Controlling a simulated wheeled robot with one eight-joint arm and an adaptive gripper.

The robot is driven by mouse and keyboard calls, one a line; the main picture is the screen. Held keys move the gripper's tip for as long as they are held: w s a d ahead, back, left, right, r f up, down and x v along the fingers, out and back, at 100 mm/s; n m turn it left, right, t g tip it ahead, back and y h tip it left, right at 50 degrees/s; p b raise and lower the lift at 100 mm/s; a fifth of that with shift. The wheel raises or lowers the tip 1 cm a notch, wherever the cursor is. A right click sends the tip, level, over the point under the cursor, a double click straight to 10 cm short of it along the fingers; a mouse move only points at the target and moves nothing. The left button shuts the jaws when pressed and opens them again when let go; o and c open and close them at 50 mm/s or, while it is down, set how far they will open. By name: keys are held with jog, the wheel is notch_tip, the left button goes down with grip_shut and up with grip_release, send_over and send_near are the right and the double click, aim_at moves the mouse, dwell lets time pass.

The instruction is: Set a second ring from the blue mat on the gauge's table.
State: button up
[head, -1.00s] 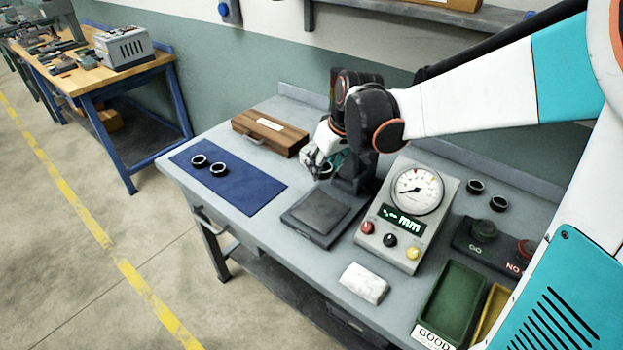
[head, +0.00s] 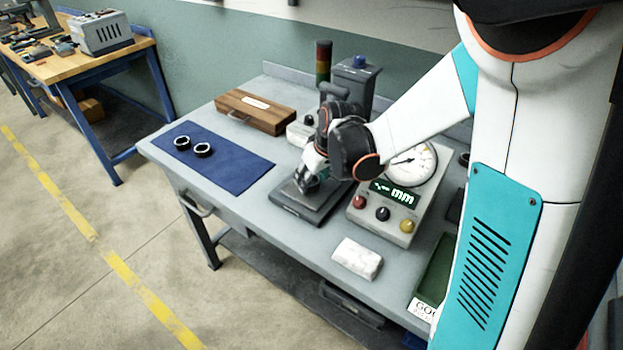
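Two dark rings lie side by side on the blue mat (head: 232,171), a left one (head: 182,142) and a right one (head: 203,150). My gripper (head: 310,187) is low over the gauge's dark table (head: 298,209), to the right of the mat. The fingers are small and partly hidden by my wrist, so I cannot tell whether they are open, shut or holding a ring. The gauge's dial box (head: 377,222) stands right of the table, its dial partly covered by my arm.
A wooden case (head: 255,112) stands behind the mat. A grey block with a blue knob (head: 354,83) and a signal tower (head: 323,62) stand behind my wrist. A white cloth (head: 357,258) lies in front of the dial box. A green tray (head: 434,271) is partly hidden by my body.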

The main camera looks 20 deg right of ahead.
jog(key=shift+f, duration=0.1)
jog(key=o, duration=1.1)
jog(key=p+v, duration=0.4)
jog(key=v, duration=0.8)
jog(key=s+r+m+t, duration=0.1)
jog(key=s+r, duration=0.1)
jog(key=s, duration=0.4)
jog(key=s+a+r+m+t+h, duration=0.1)
jog(key=s+r, duration=0.2)
jog(key=s, duration=0.3)
jog(key=s+r+m+t, duration=0.1)
jog(key=s+r, duration=0.1)
jog(key=s, duration=0.4)
jog(key=shift+s+a+r+m, duration=0.2)
jog(key=shift+a+r+m, duration=0.15)
jog(key=shift+m, duration=0.05)
